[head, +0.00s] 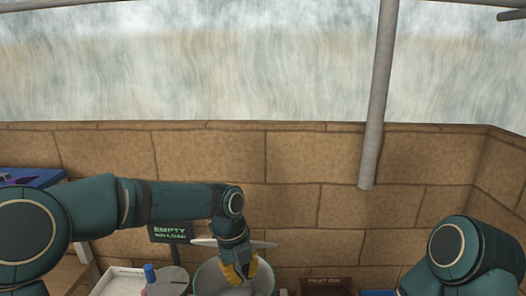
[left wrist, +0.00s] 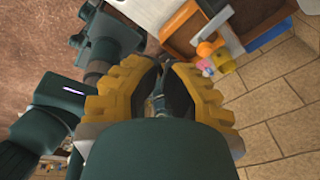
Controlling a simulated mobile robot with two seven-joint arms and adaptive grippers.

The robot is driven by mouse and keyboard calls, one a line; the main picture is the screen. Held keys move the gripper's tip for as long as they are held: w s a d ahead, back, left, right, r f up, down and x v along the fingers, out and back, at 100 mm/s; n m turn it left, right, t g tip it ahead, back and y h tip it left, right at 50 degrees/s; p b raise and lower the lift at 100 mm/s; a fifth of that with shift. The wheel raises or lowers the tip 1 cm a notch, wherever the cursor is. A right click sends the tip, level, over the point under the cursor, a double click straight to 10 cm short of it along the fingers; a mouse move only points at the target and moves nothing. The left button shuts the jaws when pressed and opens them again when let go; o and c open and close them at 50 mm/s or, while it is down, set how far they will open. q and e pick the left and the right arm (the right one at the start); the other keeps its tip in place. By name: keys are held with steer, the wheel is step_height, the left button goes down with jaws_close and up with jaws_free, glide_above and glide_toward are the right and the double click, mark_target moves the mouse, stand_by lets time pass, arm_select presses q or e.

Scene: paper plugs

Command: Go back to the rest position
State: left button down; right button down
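My left gripper (head: 241,278) hangs from the left arm at the bottom middle of the head view, fingers pointing down, in front of or over a pale round vessel (head: 207,279). I cannot tell whether it touches the vessel. In the left wrist view its yellow fingers (left wrist: 166,66) curve towards each other with a gap between the tips, and I see nothing held there. My right arm shows at the lower right of the head view, but its gripper is out of frame.
A dark sign (head: 171,233) stands by the stone wall (head: 300,155). A white tray (head: 122,283), a blue-topped item (head: 150,272) and a brown box (head: 328,286) line the bottom. The wrist view shows an orange item (left wrist: 208,47) and tiled floor (left wrist: 285,110).

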arm_select(q)
steer(key=s+f+n+h+b, duration=0.15)
steer(key=s+f+n, duration=0.25)
steer(key=f+n, duration=0.5)
steer(key=s+f+n+h+b, duration=0.1)
steer(key=s+f+n+b, duration=0.15)
steer(key=f+n, duration=0.7)
steer(key=s+a+f+n+t+b, duration=0.1)
steer(key=s+a+f+n, duration=0.1)
steer(key=s+f+n, duration=0.3)
steer(key=s+a+f+n+t+b, duration=0.1)
steer(key=s+a+f+n+t, duration=0.1)
steer(key=s+f+n, duration=0.4)
step_height(320, 180, down, 5)
steer(key=shift+s+a+f+n, duration=0.1)
steer(key=shift+s+a+n, duration=0.2)
steer(key=shift+a+n, duration=0.65)
steer(key=shift+d+y, duration=0.3)
steer(key=shift+y, duration=0.05)
